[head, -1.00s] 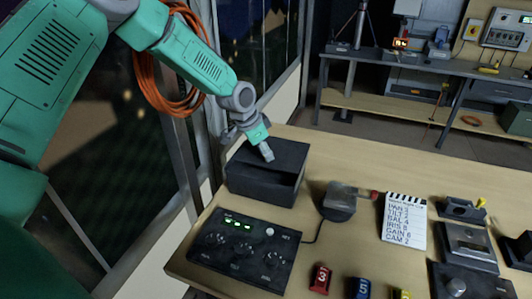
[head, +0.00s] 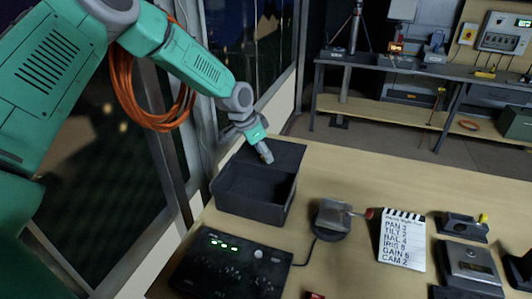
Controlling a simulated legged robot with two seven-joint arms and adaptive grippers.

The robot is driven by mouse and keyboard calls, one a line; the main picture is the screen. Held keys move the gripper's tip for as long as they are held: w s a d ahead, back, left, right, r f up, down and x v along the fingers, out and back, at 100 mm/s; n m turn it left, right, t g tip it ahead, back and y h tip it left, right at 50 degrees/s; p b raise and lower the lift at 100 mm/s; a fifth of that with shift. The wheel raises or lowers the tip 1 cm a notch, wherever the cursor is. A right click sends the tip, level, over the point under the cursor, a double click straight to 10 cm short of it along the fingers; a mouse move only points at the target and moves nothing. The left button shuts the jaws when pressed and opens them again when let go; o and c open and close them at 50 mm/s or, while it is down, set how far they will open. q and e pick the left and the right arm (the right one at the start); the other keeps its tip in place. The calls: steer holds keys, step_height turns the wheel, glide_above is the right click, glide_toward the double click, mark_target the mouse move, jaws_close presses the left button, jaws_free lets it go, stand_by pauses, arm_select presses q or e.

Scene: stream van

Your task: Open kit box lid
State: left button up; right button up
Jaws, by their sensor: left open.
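The dark kit box (head: 247,204) stands at the back left of the wooden table. Its lid (head: 287,155) is swung up at the far side, and the dark inside of the box shows; I make out nothing in it. My left gripper (head: 265,154) is open, in front of the raised lid and above the box's back part. I cannot tell whether its fingertips touch the lid. My right gripper is not in view.
A black control panel (head: 232,263) with green displays is in front of the box. A small grey device (head: 333,217) on a cable stands to the right, then a clapper-style list card (head: 404,240). A window frame borders the table's left side.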

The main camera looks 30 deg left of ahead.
arm_select(q)
steer(key=shift+s+a+r, duration=0.1)
steer(key=shift+a+r, duration=0.15)
steer(key=shift+a, duration=0.15)
steer(key=v, duration=1.1)
steer(key=shift+d, duration=0.2)
